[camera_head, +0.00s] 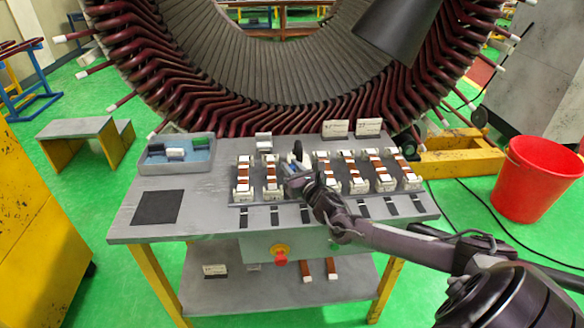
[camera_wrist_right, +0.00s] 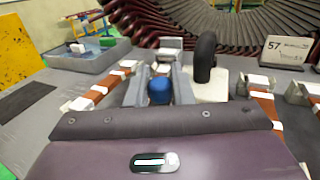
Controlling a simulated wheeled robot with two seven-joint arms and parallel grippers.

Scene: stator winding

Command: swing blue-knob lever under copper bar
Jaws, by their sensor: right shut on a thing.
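My right gripper (camera_head: 294,178) reaches in from the right over the middle of the row of copper bars on the workbench. In the right wrist view the gripper (camera_wrist_right: 159,85) is shut on the blue knob (camera_wrist_right: 160,90), which sits between its two fingers. The lever below the knob is hidden by the fingers and gripper body. Copper bars (camera_head: 272,176) with white end blocks stand in a row; one bar (camera_wrist_right: 110,82) lies just left of the gripper in the wrist view, another (camera_wrist_right: 266,106) to its right. My left gripper is not in view.
A black curved handle (camera_wrist_right: 205,57) stands on a white block close to the right of the gripper. A blue-lined tray (camera_head: 178,168) is at the bench's left. Number cards (camera_head: 367,127) and the large stator (camera_head: 150,60) are behind. A red bucket (camera_head: 537,180) stands right.

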